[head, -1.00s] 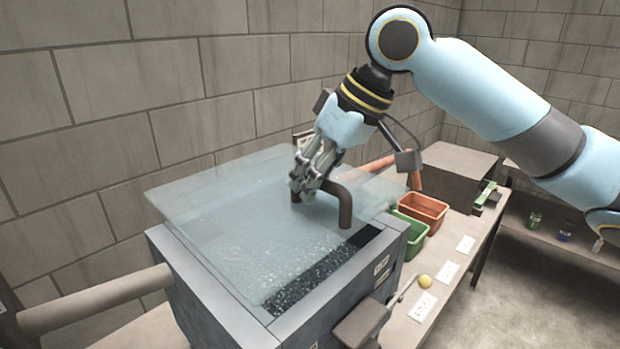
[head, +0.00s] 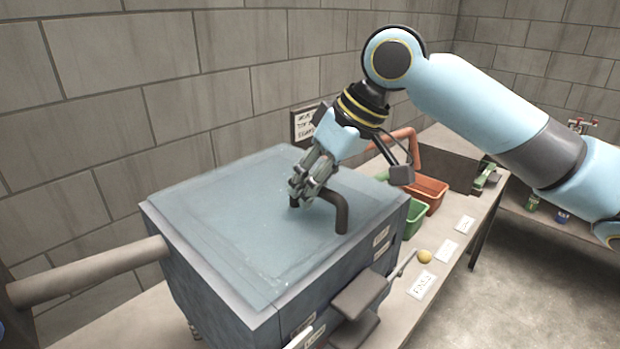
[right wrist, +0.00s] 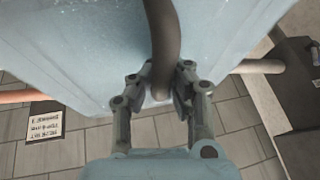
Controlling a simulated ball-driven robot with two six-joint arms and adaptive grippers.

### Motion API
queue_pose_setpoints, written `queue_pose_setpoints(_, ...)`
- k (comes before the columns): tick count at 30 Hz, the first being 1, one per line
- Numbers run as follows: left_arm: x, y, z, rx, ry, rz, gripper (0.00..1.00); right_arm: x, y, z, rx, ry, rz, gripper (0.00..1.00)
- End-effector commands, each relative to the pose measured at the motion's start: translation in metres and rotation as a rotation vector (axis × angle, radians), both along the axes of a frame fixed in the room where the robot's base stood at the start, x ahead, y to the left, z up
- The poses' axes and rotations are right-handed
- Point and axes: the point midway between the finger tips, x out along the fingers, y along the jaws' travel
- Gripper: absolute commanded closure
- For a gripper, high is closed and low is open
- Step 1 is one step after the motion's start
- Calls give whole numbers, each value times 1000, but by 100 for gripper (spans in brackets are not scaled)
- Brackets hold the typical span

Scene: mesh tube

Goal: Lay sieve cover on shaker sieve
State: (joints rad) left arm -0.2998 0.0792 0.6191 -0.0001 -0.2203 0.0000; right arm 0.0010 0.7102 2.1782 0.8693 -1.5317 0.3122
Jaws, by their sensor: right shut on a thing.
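The sieve cover (head: 235,225) is a clear, bluish sheet with a dark bent handle (head: 340,212). It lies over the top of the shaker sieve (head: 215,290), a grey box, and its edges run close to the box's rim. Whether it rests fully on the rim or hovers slightly, I cannot tell. My right gripper (head: 302,190) is shut on the far end of the handle. The right wrist view shows the fingers (right wrist: 163,97) on both sides of the handle (right wrist: 162,45). My left gripper is not in view.
A pipe (head: 90,273) enters the box from the left. Green (head: 415,218) and orange (head: 428,193) bins, labels and a yellow ball (head: 425,257) sit on the bench at right. A block wall with a sign (head: 303,125) stands behind.

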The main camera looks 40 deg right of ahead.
Motion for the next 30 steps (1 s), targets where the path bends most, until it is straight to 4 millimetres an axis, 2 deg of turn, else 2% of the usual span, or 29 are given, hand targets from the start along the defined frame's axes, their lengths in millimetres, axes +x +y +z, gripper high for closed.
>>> queue_pose_setpoints(7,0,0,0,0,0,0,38,1,0,1,0,-5,1,100)
queue_pose_setpoints(8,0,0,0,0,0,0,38,1,0,1,0,-5,1,86)
queue_pose_setpoints(14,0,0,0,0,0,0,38,0,0,0,0,-2,1,60)
queue_pose_setpoints(23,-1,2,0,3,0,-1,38,-1,-1,-1,-2,4,-1,60)
queue_pose_setpoints(30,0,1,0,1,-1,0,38,-11,-8,22,-10,0,2,60)
